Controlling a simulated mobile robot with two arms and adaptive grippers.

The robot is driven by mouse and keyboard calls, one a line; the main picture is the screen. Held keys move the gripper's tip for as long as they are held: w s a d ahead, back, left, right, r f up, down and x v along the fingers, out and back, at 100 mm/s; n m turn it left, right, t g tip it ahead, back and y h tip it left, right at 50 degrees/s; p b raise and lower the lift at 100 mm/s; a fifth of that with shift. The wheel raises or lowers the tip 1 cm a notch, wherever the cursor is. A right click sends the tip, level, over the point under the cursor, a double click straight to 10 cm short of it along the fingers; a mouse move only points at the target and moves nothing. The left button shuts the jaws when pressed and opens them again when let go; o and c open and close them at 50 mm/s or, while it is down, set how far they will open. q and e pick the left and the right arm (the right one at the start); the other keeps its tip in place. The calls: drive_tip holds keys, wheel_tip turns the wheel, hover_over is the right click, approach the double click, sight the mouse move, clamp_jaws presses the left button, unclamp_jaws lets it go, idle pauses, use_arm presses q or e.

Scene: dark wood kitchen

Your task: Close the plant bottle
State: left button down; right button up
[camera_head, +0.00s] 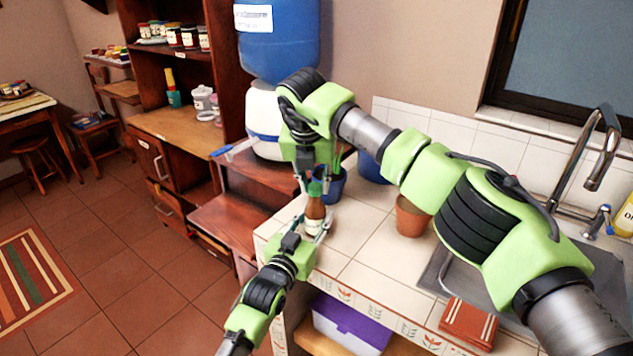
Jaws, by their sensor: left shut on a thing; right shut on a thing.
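The plant bottle (315,210) is a small brown bottle with a pale label, standing upright at the left end of the tiled counter. A green cap (315,189) sits at its top; whether it is seated or slightly apart is too small to tell. My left gripper (317,226) comes from the lower left and is shut on the bottle's lower part. My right gripper (314,180) points down from above and is shut on the green cap. The fingers partly hide both cap and bottle.
A blue pot (332,186) with a plant stands just behind the bottle. A terracotta pot (411,217) is to the right, before the sink (437,268) and tap (597,165). A folded red cloth (468,322) lies at the front edge. Tiles between are clear.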

drive_tip(key=shift+a+m+h, duration=0.15)
drive_tip(key=shift+m+h, duration=0.35)
drive_tip(key=shift+m, duration=0.6)
drive_tip(key=o, duration=0.7)
drive_tip(key=shift+r, duration=0.1)
drive_tip(key=shift+r, duration=2.25)
drive_tip(key=o, duration=0.6)
